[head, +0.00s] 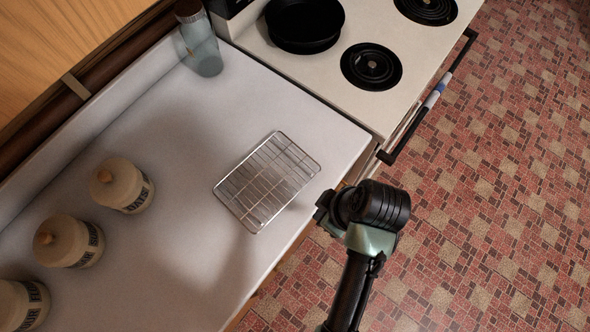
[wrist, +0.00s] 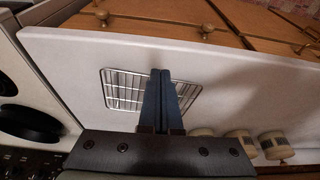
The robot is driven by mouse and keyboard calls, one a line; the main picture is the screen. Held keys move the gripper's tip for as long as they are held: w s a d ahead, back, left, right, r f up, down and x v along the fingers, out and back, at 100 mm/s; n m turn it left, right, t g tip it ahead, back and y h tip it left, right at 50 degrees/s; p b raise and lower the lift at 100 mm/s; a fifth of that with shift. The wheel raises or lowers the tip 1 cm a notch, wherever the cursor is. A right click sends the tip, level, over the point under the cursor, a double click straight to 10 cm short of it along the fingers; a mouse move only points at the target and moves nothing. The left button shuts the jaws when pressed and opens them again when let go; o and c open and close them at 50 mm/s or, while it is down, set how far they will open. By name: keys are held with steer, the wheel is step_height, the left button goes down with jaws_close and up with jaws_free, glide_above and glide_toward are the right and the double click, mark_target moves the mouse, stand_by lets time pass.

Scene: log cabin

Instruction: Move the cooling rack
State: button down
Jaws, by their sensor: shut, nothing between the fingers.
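The cooling rack (head: 267,180) is a silver wire grid lying flat on the white countertop (head: 150,262), close to its front edge. My gripper (head: 322,207) is at the counter's front edge, just right of the rack in the head view, and looks apart from it. In the wrist view the rack (wrist: 124,88) shows behind the fingers, which hide its middle part. My gripper's two fingers (wrist: 160,74) are together with nothing between them.
Several cream canisters with wooden lids (head: 122,186) stand left of the rack. A glass jar (head: 201,50) stands at the back. The stove (head: 345,30) with a black pan (head: 304,22) adjoins the counter. An oven handle (head: 428,100) sticks out. The tiled floor (head: 500,200) is clear.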

mark_target(213, 150)
steer(key=p+x, duration=0.1)
steer(key=x, duration=0.8)
steer(key=shift+s, duration=0.15)
steer(key=w+a, duration=0.1)
steer(key=w+a+p, duration=0.1)
steer(key=shift+a, duration=0.3)
steer(key=shift+w+a+f+p, duration=0.15)
steer(key=shift+w+a+p, duration=0.1)
steer(key=shift+a+p, duration=0.1)
steer(key=w+a+b, duration=0.3)
steer(key=w+a, duration=0.2)
steer(key=a, duration=0.2)
steer(key=w+a+b, duration=0.3)
steer(key=w+a, duration=0.2)
steer(key=a, duration=0.2)
steer(key=w+a+b, duration=0.3)
steer(key=w+a, duration=0.1)
steer(key=a, duration=0.3)
steer(key=shift+w+a+f, duration=0.25)
steer(key=shift+w+f, duration=0.15)
steer(key=shift+w+a+r+b, duration=0.25)
steer(key=shift+a+r+b, duration=0.15)
steer(key=shift+b, duration=0.2)
steer(key=shift+w+a, duration=0.15)
steer(key=shift+a, duration=0.1)
steer(key=shift+d, duration=0.1)
